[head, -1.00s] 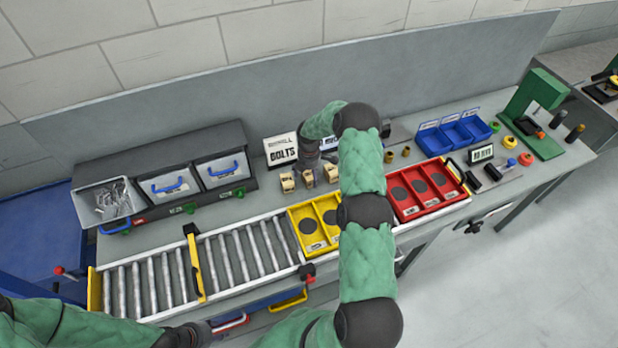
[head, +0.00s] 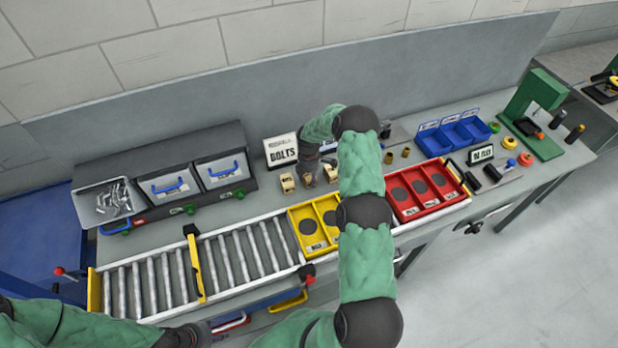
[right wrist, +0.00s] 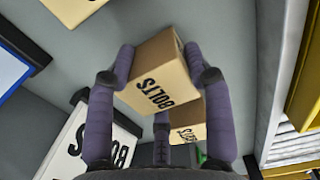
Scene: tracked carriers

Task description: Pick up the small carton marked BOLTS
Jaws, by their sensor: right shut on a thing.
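The small carton marked BOLTS (right wrist: 160,78) is brown, with black lettering, and fills the space between my fingers in the right wrist view. My right gripper (right wrist: 158,85) is shut on it, with fingers on both sides. In the head view the right gripper (head: 318,166) is partly hidden by my arm, over the row of small cartons (head: 287,182) on the bench. Another carton (right wrist: 188,130) with partly hidden lettering stands close beside it in the wrist view. My left gripper (head: 190,335) is at the bottom edge, and its fingers cannot be made out.
A white BOLTS sign (head: 282,151) stands behind the cartons. In front are a roller track (head: 150,285), a yellow tray (head: 291,218) and a red tray (head: 462,193). Grey bins (head: 168,186) stand at left, blue bins (head: 452,131) at right.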

